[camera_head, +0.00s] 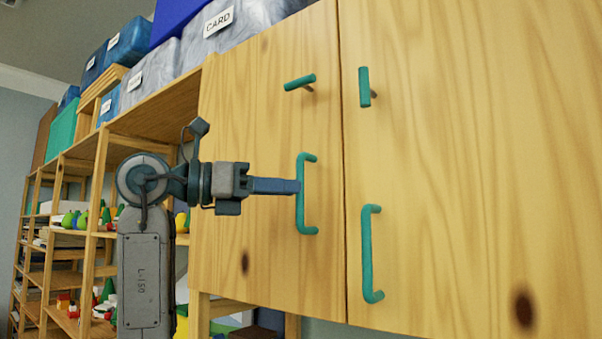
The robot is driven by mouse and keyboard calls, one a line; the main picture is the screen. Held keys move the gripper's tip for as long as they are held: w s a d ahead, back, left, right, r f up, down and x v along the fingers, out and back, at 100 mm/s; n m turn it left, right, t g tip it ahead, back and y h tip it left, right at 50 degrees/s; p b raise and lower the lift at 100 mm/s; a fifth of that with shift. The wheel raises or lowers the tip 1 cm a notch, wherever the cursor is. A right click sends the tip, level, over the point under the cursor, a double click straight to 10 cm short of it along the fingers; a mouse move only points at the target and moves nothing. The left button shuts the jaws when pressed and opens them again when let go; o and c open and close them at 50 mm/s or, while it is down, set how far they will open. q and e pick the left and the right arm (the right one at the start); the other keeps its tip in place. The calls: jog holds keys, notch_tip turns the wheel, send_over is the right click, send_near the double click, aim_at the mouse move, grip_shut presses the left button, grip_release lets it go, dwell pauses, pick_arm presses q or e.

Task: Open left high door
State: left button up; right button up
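The left high door (245,130) is a pale wooden panel and looks closed, its edge meeting the right door (460,150) along a narrow dark seam. It bears a teal bracket handle (301,215) and, above it, a teal turn-knob (300,82) lying nearly level. My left gripper (296,187) comes in from the left, its fingers level and their tips at the handle's upright bar, covering a short piece of it. The fingers are seen edge-on, so I cannot tell whether they are closed on the bar. My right gripper is not in view.
The right door has its own teal handle (369,253) and an upright teal knob (364,87). Open wooden shelves (90,160) with colourful toys stand at left behind my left arm. Storage bins, one labelled CARD (215,35), sit on top. The space before the right door looks clear.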

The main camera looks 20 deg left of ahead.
aim_at(300, 220)
pick_arm(q)
jog(key=p+x, duration=0.1)
jog(key=x, duration=0.1)
jog(key=shift+w+d+r, duration=0.1)
jog(key=shift+d+r, duration=0.05)
jog(key=shift+d, duration=0.2)
jog(key=shift+w+d, duration=0.3)
jog(key=shift+f, duration=0.2)
grip_shut()
